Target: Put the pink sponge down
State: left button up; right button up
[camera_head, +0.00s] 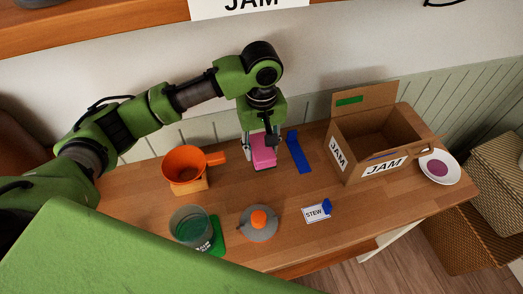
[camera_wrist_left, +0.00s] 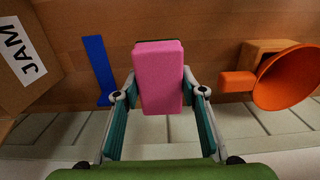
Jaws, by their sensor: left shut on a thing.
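The pink sponge (camera_head: 263,150) is a small pink block at the back middle of the wooden table (camera_head: 240,187). My left gripper (camera_head: 265,145) reaches down from above and is shut on the sponge. In the left wrist view the sponge (camera_wrist_left: 159,78) sits between the two fingers of the gripper (camera_wrist_left: 160,92), upright along the view. Its lower end is at or very near the table top; I cannot tell whether it touches. My right gripper is not in view.
A blue strip (camera_head: 299,152) lies just right of the sponge. An orange pot (camera_head: 184,165) on a wooden block stands left. A cardboard JAM box (camera_head: 346,155) and a plate (camera_head: 453,171) are at right. A glass (camera_head: 190,228), a grey lidded item (camera_head: 258,232) and a STEW card (camera_head: 315,214) stand in front.

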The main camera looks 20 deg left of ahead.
aim_at(262, 147)
pick_arm(q)
jog(key=w+f, duration=0.2)
jog(key=f, duration=0.1)
jog(key=shift+w+a, duration=0.2)
jog(key=shift+a, duration=0.15)
notch_tip(262, 147, down, 2)
jog(key=shift+f+p, duration=0.1)
jog(key=shift+p, duration=0.75)
jog(key=shift+f, duration=0.45)
jog(key=o, duration=1)
jog(key=shift+f, duration=0.1)
